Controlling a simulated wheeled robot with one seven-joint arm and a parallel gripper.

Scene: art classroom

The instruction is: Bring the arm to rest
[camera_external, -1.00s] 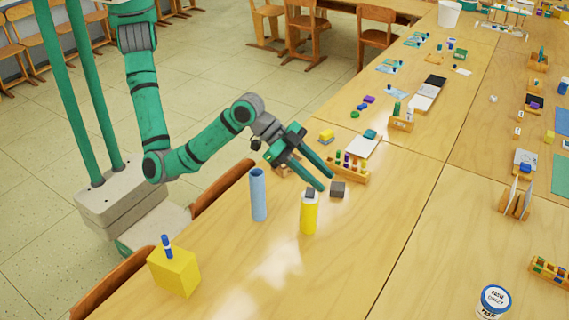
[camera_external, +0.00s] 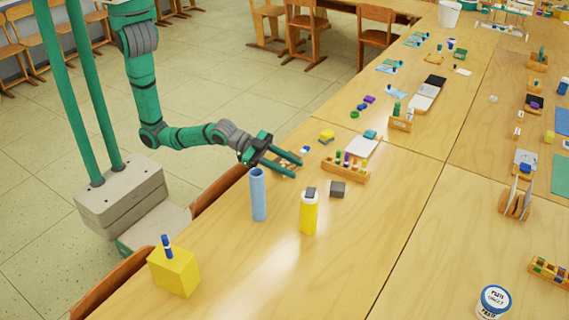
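My gripper (camera_external: 298,169) is over the near table, behind and to the right of the blue cylinder. Its two green fingers point right and stand apart, with nothing seen between them. The blue cylinder (camera_external: 258,195) stands upright. To its right a yellow cylinder (camera_external: 309,214) with a white upper part stands upright, with a small dark grey block (camera_external: 310,192) on its top. My gripper is apart from the yellow cylinder.
Another dark grey block (camera_external: 337,189) lies on the table (camera_external: 330,275). A wooden rack (camera_external: 345,173) holds several small coloured pieces. A yellow box (camera_external: 174,270) with a blue-and-white piece on top stands at front left. The table's front middle is clear.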

